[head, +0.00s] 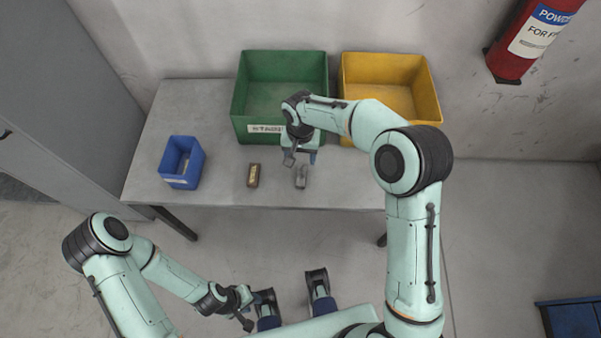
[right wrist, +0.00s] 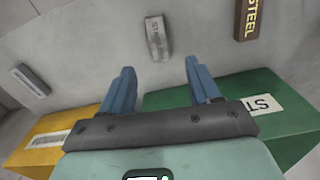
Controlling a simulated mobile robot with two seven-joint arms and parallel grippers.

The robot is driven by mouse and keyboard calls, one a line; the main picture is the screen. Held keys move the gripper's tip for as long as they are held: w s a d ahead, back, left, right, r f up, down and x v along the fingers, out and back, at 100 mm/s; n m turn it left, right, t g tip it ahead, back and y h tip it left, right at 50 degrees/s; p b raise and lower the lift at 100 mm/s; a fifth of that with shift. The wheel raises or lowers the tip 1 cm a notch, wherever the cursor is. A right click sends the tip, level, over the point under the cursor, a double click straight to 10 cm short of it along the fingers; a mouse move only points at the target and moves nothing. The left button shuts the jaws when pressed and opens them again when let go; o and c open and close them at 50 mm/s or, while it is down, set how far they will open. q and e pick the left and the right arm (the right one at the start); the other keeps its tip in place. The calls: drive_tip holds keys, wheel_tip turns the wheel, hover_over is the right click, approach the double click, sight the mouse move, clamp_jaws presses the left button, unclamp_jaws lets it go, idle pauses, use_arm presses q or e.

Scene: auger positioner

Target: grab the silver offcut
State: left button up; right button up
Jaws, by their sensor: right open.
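The silver offcut (head: 301,176) is a small grey bar lying on the table near its front edge. In the right wrist view it lies beyond the fingertips (right wrist: 157,38), with lettering on its upper face. My right gripper (head: 300,158) is open and empty, just behind the offcut in the head view. Its two blue fingers (right wrist: 160,82) are spread apart, and the offcut shows beyond the gap, not between them. My left gripper (head: 245,309) hangs in front of the table, away from the offcut; its jaw opening is unclear.
A brown block (head: 254,175) marked STEEL (right wrist: 248,18) lies left of the offcut. A grey labelled bar (right wrist: 35,80) shows in the right wrist view. A green bin (head: 283,56) and yellow bin (head: 385,58) stand behind; a blue bin (head: 182,162) stands left. Bare table surrounds the offcut.

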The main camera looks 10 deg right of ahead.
hover_over(302, 174)
drive_tip(key=f, duration=0.5)
drive_tip(key=shift+s+a+f, duration=0.1)
drive_tip(key=shift+a+f, duration=0.1)
drive_tip(key=shift+f, duration=0.1)
wheel_tip(302, 174, down, 5)
drive_tip(key=shift+d+f+b, duration=0.1)
drive_tip(key=shift+d+b, duration=0.05)
drive_tip(key=shift+b, duration=0.25)
clamp_jaws()
